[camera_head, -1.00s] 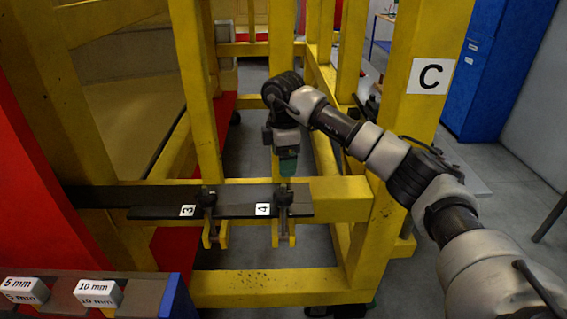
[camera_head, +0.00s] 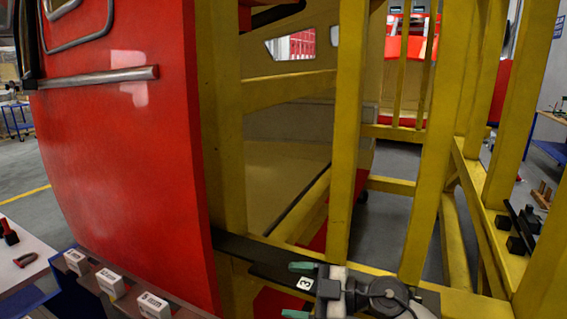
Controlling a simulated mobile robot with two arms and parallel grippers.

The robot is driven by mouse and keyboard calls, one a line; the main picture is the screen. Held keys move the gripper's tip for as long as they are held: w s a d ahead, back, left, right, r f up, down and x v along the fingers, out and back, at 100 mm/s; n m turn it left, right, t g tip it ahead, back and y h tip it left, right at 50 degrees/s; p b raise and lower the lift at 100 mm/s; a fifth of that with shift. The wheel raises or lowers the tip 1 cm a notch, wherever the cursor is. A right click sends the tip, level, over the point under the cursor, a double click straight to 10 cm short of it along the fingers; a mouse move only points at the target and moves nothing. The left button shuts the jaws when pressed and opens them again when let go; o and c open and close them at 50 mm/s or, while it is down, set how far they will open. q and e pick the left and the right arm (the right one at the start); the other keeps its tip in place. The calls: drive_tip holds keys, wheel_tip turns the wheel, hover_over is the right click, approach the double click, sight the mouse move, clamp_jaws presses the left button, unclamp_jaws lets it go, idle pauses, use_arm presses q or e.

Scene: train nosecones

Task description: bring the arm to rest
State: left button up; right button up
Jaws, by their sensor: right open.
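My right gripper (camera_head: 298,290) is at the bottom centre, pointing left, with its two green fingertips spread apart and nothing between them. Only the gripper and the wrist end of my right arm show; the rest is below the frame. My left gripper is not in view.
A yellow frame (camera_head: 345,150) with upright posts stands behind the gripper. A large red nosecone panel (camera_head: 120,160) fills the left. White boxes (camera_head: 110,283) stand in a row at the lower left. A table (camera_head: 20,250) with small tools is beyond them.

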drive_tip(key=s+d+f+m+t+h, duration=0.3)
drive_tip(key=d+m+t+h, duration=0.45)
drive_tip(key=m, duration=0.25)
drive_tip(key=s+d+f+m+t+h, duration=0.2)
drive_tip(key=d+f+m+t+h, duration=0.2)
drive_tip(key=d+m+t+h, duration=0.5)
drive_tip(key=s+d+f+g, duration=0.1)
drive_tip(key=s+f+g, duration=0.3)
drive_tip(key=s+g, duration=0.3)
drive_tip(key=s+f+m+g, duration=0.1)
drive_tip(key=s+f+g, duration=0.35)
drive_tip(key=s, duration=0.45)
drive_tip(key=s+d+f+g, duration=0.1)
drive_tip(key=s+f+g, duration=0.45)
drive_tip(key=s, duration=0.25)
wheel_tip(320, 180, down, 25)
drive_tip(key=g, duration=0.2)
drive_tip(key=s+d+f, duration=0.2)
drive_tip(key=s+f, duration=1.4)
drive_tip(key=s, duration=0.1)
drive_tip(key=shift+d+f+g, duration=0.15)
drive_tip(key=shift+f+g, duration=0.1)
drive_tip(key=shift+g, duration=0.1)
